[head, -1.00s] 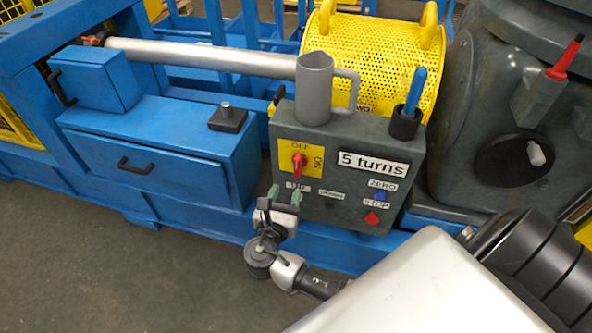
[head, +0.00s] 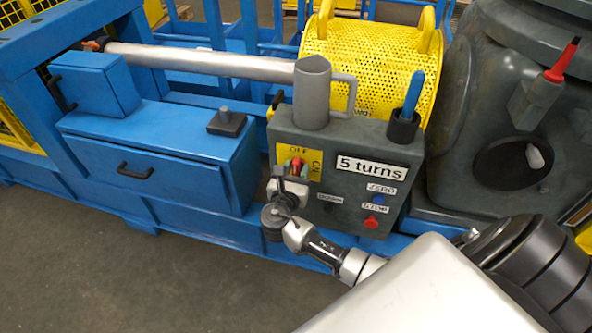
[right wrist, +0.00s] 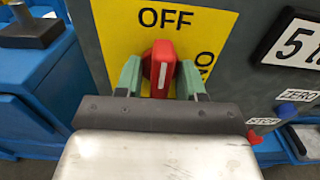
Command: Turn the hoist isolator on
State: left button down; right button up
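The red isolator knob (right wrist: 160,66) sits on a yellow plate (right wrist: 206,22) marked OFF at the top and ON at the right. The knob's handle stands upright, towards OFF. My right gripper (right wrist: 160,80) is open, with one green fingertip on each side of the knob. Whether either fingertip touches it I cannot tell. In the head view the gripper (head: 293,171) is at the left part of the grey control box (head: 340,148) and partly covers the knob and the yellow plate (head: 315,160). My left gripper is not in view.
The box also carries a "5 turns" label (head: 367,168), a blue ZERO button (head: 378,200) and a red STOP knob (head: 371,222). A grey mug-like holder (head: 312,92) and a blue-handled tool (head: 414,92) stand on top. A blue drawer cabinet (head: 150,150) is left.

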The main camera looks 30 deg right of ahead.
grip_shut()
